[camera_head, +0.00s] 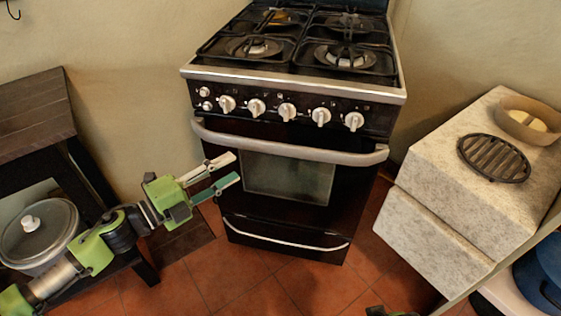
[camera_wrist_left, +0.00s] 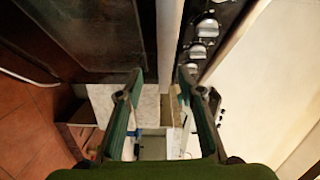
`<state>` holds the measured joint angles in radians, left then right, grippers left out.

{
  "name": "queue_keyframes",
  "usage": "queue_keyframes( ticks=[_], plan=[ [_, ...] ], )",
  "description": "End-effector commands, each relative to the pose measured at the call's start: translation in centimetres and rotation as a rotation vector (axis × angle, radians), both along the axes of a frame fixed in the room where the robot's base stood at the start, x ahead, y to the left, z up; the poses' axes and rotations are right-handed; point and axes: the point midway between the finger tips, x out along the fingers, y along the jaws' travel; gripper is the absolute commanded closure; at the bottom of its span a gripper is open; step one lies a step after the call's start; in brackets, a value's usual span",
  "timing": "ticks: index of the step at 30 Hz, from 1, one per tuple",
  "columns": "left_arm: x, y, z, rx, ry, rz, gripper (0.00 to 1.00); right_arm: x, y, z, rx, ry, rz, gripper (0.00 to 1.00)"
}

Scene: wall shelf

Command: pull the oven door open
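The black oven door (camera_head: 345,190) with its dark window looks shut. Its silver handle (camera_head: 290,147) runs across the top of the door. My left gripper (camera_head: 235,168) is open and empty, in front of the door's left part and just below the handle in the head view. In the left wrist view, the handle (camera_wrist_left: 167,45) shows as a pale bar between the two spread fingers (camera_wrist_left: 160,78); I cannot tell whether they reach around it. Of my right arm, only a small dark and green piece shows at the head view's bottom edge.
White knobs (camera_head: 287,112) line the stove front above the handle. A lower drawer with a thin handle (camera_head: 285,240) sits below the door. A dark wooden table (camera_head: 35,115) stands left, a pale stone block (camera_head: 455,165) right. Tiled floor (camera_head: 300,290) is free in front.

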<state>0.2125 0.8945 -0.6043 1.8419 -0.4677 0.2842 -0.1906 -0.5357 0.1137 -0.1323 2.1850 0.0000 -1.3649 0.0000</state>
Motion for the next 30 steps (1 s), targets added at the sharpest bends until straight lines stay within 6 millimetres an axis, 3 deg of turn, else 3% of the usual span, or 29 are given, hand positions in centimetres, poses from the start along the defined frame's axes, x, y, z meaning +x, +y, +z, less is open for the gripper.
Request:
queue_keyframes(
  ticks=[3,8,14,30],
  plan=[
    [-1.6,-1.4,0.5,0.032,-0.056,-0.066,0.65,-0.2,-0.1,0.6,0.000,-0.009,-0.001,0.76],
    [-1.8,-2.2,1.1,0.041,-0.074,-0.086,0.65,-0.2,-0.1,1.1,0.000,-0.009,-0.001,0.76],
    [-0.3,-4.2,1.3,0.039,-0.074,-0.085,0.65,-0.1,0.0,0.5,0.000,-0.006,-0.001,0.76],
    [5.4,-12.0,1.1,0.038,-0.070,-0.082,0.65,-0.1,0.0,-0.3,-0.001,0.000,-0.001,0.76]
  ],
)
